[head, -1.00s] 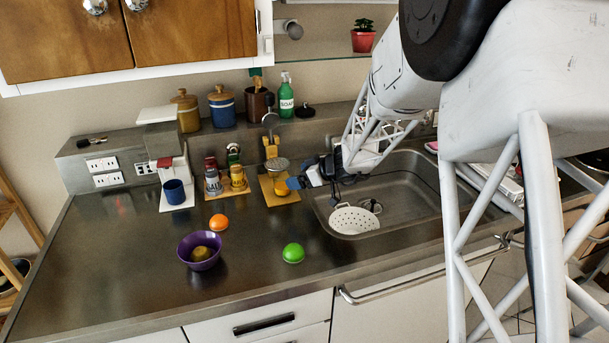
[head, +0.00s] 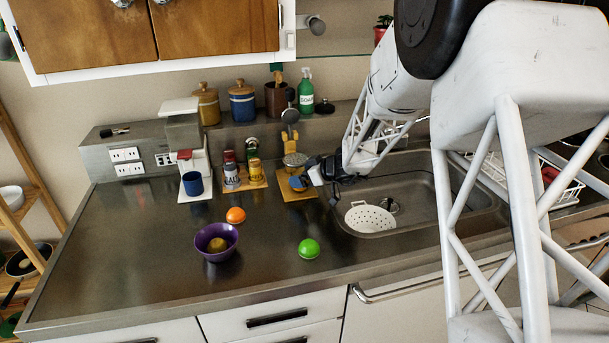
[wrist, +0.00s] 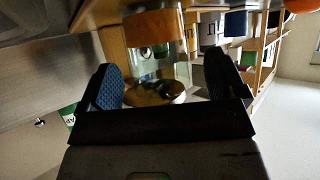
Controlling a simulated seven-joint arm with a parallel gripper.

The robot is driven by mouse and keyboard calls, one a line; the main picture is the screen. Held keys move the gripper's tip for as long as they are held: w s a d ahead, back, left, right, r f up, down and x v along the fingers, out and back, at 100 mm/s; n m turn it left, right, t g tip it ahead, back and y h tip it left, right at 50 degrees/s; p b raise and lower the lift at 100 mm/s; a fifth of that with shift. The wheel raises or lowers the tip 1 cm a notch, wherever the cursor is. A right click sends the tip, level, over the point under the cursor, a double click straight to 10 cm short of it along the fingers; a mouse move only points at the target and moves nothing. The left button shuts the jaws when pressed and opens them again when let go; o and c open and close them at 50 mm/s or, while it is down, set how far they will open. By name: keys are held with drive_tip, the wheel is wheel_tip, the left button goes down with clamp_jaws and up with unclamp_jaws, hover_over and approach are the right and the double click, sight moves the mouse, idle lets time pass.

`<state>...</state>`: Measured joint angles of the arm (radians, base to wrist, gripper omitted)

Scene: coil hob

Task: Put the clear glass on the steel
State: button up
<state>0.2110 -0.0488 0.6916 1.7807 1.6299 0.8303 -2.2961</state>
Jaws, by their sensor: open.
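The clear glass (wrist: 160,68) shows in the wrist view between the two blue-padded fingers of my gripper (wrist: 163,84). The fingers are open, with visible gaps to both sides of the glass; I cannot tell how deep it sits between them. In the head view my gripper (head: 308,181) is at the wooden board (head: 296,194), low beside the yellow stand with a round metal top. My gripper largely hides the glass there. The steel worktop (head: 150,250) spreads out in front and to the left.
A purple bowl (head: 216,243), an orange ball (head: 236,215) and a green ball (head: 309,249) stand on the worktop. A spice board (head: 244,182) and a blue mug (head: 193,183) are left of my gripper. The sink (head: 420,203) with a white strainer (head: 369,218) is right.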

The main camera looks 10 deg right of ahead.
drive_tip(key=c, duration=1.1)
drive_tip(key=shift+o, duration=0.2)
drive_tip(key=shift+r, duration=0.1)
drive_tip(key=shift+r, duration=0.1)
drive_tip(key=shift+s, duration=0.1)
drive_tip(key=shift+s, duration=5.4)
drive_tip(key=shift+r, duration=0.15)
drive_tip(key=shift+r, duration=1.25)
drive_tip(key=shift+r, duration=0.1)
